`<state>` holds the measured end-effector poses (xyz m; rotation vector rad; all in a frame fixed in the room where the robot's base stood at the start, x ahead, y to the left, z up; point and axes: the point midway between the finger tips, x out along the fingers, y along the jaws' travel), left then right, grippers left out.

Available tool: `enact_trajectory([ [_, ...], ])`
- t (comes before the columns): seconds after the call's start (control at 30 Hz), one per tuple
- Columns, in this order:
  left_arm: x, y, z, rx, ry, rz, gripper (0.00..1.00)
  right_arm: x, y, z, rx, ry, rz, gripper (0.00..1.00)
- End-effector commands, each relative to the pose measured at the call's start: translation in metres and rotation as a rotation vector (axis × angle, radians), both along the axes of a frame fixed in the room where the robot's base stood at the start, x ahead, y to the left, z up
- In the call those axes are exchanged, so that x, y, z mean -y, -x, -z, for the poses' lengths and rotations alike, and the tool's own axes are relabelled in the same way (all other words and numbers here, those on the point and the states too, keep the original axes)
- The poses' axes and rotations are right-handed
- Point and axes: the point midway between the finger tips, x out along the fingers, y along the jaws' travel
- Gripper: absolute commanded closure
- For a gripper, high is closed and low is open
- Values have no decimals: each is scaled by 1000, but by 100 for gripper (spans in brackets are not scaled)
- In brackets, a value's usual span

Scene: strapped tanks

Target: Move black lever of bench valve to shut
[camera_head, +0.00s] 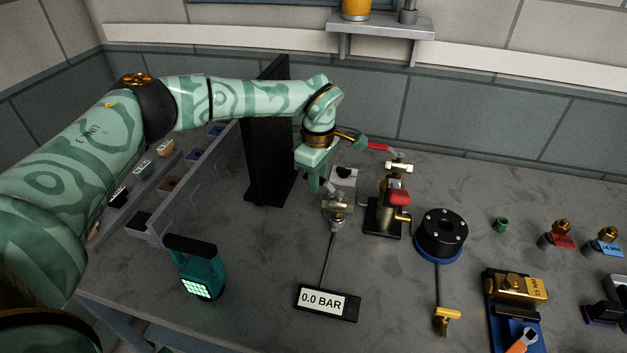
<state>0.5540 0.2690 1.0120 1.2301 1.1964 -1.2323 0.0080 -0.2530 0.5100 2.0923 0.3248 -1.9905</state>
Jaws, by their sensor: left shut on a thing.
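The bench valve (338,209) is a small metal and brass fitting in the middle of the bench, joined by a thin line to a display reading 0.0 BAR. My left gripper (319,183) comes down from above at the valve's upper left. Its green fingers are shut on the black lever, which they mostly hide, so the lever's exact angle cannot be told. My right gripper is not in view.
Close right of the valve stands a fitting with red handles (397,197). A black upright panel (267,140) is close behind my gripper. A teal lamp (198,273) and the pressure display (326,303) stand in front. A black round flange (441,233) is further right.

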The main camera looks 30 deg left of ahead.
Motion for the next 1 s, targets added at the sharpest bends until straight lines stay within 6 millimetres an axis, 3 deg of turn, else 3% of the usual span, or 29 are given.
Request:
enact_trajectory([
  [0.33, 0, -4, -1, 4, 0, 46, 100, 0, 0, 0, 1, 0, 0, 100],
  [0.6, 4, -18, 0, 4, 0, 317, 100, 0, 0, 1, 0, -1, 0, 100],
  [1.0, 6, -23, 0, 4, 1, 409, 100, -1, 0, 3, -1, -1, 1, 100],
])
